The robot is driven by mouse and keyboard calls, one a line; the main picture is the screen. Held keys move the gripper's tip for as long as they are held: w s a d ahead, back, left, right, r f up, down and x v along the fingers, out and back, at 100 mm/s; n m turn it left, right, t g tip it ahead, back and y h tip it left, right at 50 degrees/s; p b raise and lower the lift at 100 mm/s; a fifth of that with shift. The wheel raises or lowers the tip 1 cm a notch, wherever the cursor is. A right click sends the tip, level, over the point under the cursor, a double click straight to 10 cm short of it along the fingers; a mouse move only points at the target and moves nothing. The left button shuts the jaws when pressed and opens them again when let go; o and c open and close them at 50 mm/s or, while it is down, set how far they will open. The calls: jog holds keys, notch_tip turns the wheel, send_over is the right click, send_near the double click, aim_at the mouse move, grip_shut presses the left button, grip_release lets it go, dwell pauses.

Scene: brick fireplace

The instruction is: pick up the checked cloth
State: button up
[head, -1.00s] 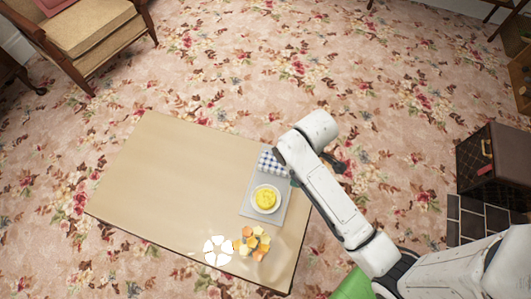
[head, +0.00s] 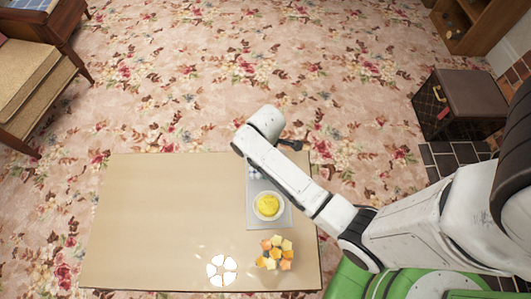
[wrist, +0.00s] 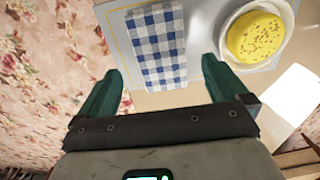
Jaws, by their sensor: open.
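The blue and white checked cloth (wrist: 158,45) lies folded on a grey tray (wrist: 118,22), beside a white bowl. In the head view only a small part of the cloth (head: 253,173) shows at the far end of the tray (head: 252,211); my arm hides the rest. In the wrist view my gripper (wrist: 160,80) is open. Its two green fingers stand apart, one on each side of the cloth's near end in the picture, with nothing held. I cannot tell the height of the fingers above the cloth. The fingers are hidden in the head view.
The white bowl (head: 257,213) with yellow food (head: 268,205) stands on the tray. The tan table (head: 160,210) also bears orange and yellow star-like pieces (head: 274,253) and a white petal-shaped item (head: 221,269). The table's left side is clear. A dark case (head: 460,103) stands on the right.

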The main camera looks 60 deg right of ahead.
jog(key=shift+f+b, duration=0.65)
jog(key=shift+f, duration=2.2)
jog(key=shift+c, duration=0.4)
jog(key=c, duration=0.9)
